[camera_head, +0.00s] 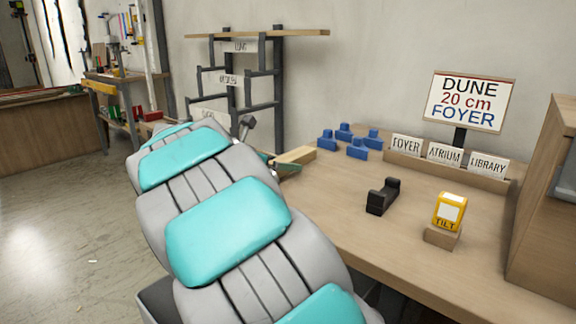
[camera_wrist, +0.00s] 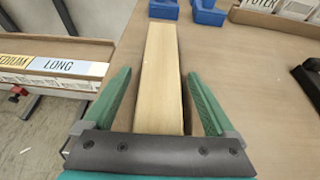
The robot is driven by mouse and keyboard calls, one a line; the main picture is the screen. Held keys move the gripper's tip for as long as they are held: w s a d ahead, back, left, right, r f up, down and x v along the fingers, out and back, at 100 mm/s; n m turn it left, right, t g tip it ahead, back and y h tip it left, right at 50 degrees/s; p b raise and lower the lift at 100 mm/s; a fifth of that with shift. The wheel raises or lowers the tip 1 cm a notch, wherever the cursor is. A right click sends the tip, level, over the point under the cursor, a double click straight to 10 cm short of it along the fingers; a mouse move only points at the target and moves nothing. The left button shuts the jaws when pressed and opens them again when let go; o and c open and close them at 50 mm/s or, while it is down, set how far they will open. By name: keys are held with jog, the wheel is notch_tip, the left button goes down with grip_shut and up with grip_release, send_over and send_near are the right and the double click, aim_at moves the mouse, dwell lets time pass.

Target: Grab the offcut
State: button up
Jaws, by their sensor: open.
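The offcut (camera_wrist: 159,75) is a plain pale wooden bar. In the wrist view it lies lengthwise on the bench, with its near end between the two green fingers of my gripper (camera_wrist: 160,98). The fingers are open, with a gap on each side of the wood. In the head view the offcut (camera_head: 294,155) shows on the left part of the bench, just beyond my arm. My gripper (camera_head: 287,168) shows there as a green piece at its near end, mostly hidden by my arm.
Blue blocks (camera_head: 343,132) stand behind the offcut on the bench (camera_head: 330,205). A black holder (camera_head: 382,196), a yellow tilt device (camera_head: 448,212) and a label rack (camera_head: 440,172) are to the right. A rack labelled LONG (camera_wrist: 58,67) stands left of the bench.

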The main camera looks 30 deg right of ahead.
jog(key=shift+w+d+f, duration=0.2)
jog(key=shift+d, duration=0.2)
jog(key=shift+c, duration=0.3)
grip_shut()
